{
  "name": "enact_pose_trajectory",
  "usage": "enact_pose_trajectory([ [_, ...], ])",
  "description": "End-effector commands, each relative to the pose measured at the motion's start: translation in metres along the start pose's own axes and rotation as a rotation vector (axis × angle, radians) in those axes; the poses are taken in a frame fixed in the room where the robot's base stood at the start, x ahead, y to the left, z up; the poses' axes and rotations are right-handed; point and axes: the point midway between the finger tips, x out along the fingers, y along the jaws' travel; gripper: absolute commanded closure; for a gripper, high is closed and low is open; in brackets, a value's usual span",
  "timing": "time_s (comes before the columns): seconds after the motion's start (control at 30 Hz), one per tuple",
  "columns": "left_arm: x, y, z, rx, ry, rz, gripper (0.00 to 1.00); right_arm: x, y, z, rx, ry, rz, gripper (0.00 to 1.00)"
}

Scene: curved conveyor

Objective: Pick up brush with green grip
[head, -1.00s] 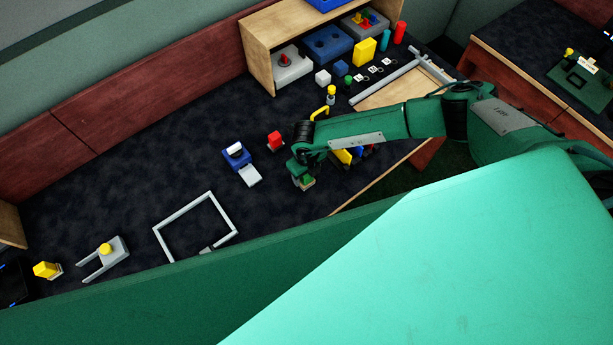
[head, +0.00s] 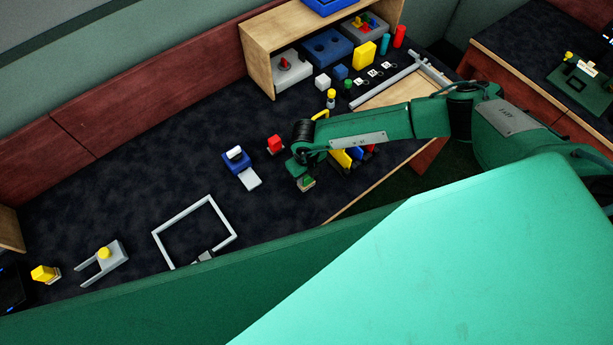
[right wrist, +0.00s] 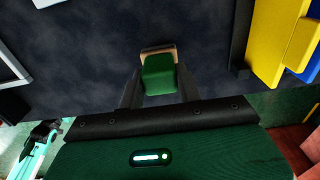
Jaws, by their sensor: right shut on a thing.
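The brush with green grip (head: 308,183) is at my right gripper, over the dark tabletop near its front edge. In the right wrist view its green grip (right wrist: 159,75) sits between the two dark fingers, with a tan strip of the brush body beyond it. My right gripper (right wrist: 160,88) is shut on the green grip. In the head view my right gripper (head: 304,176) points down and partly covers the brush. I cannot tell whether the brush touches the table. My left gripper is not in view.
A grey square frame (head: 168,249) lies further left. Yellow and blue pieces (right wrist: 272,40) are close on the right in the wrist view. A wooden shelf (head: 259,62) stands at the back.

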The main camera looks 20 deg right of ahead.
Motion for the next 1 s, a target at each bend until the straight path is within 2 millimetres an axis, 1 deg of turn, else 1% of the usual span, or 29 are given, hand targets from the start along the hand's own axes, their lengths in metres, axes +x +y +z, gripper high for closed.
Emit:
enact_pose_trajectory([
  [0.07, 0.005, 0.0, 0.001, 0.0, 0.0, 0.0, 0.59, -0.011, -0.001, 0.0, -0.001, -0.003, 0.0, 0.9],
  [0.17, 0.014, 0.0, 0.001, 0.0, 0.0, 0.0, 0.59, -0.033, -0.001, 0.001, -0.002, -0.005, 0.0, 0.9],
  [0.4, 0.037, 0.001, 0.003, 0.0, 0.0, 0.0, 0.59, -0.103, -0.001, 0.001, -0.002, -0.006, 0.0, 0.9],
  [0.5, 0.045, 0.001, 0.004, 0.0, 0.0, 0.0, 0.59, -0.13, -0.001, 0.0, -0.002, -0.006, -0.001, 0.9],
  [0.6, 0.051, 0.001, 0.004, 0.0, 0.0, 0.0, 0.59, -0.151, 0.0, 0.0, -0.003, -0.004, 0.0, 0.9],
  [0.7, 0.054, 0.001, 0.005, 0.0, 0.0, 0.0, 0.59, -0.166, 0.0, 0.0, -0.002, -0.003, -0.001, 0.9],
  [0.8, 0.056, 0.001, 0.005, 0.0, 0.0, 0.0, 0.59, -0.176, 0.0, 0.0, -0.001, -0.002, 0.0, 0.9],
  [1.0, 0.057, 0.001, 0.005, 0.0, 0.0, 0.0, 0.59, -0.183, 0.0, 0.0, -0.001, -0.001, -0.001, 0.9],
])
